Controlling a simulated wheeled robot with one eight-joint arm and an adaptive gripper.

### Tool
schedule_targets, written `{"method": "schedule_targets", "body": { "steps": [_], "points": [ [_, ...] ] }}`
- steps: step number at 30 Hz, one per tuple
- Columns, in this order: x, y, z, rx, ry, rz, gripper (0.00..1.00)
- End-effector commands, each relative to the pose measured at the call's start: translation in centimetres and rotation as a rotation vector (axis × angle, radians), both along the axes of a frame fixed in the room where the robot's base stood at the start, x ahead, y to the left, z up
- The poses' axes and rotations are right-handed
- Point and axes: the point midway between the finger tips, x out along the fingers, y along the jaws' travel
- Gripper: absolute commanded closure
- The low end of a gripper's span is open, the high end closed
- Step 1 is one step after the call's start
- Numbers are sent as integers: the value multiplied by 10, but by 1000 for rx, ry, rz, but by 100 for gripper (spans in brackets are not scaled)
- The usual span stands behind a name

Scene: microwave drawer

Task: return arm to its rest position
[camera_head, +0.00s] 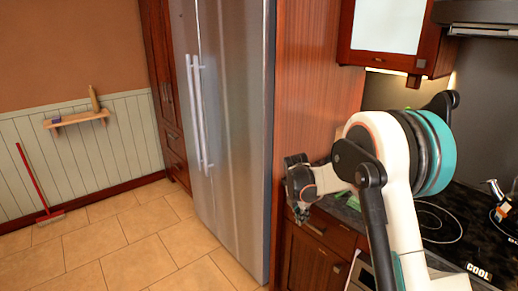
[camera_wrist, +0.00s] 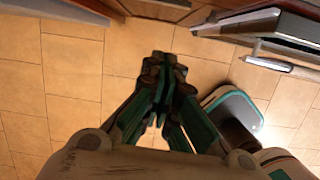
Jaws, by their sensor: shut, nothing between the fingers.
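My gripper (camera_head: 300,187) shows in the head view at the end of my bent white arm, in front of the wood panel beside the fridge and over the edge of the counter. In the wrist view my gripper (camera_wrist: 163,72) points down over the tiled floor. Its dark and teal fingers are together and nothing is between them.
A steel fridge (camera_head: 228,130) stands left of my arm. Wooden drawers (camera_head: 315,255) and a black cooktop (camera_head: 455,225) lie below and right. A drawer or door edge with a handle (camera_wrist: 283,66) shows at upper right in the wrist view.

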Motion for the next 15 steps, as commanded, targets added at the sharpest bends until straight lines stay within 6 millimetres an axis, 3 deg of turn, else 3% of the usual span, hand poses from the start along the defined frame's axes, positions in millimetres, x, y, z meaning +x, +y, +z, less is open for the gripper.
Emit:
{"method": "schedule_targets", "body": {
  "steps": [6, 15],
  "points": [
    [-35, 0, 64, 69, -97, -230, 100],
    [-102, 1, 141, 203, -235, -597, 100]
  ]
}}
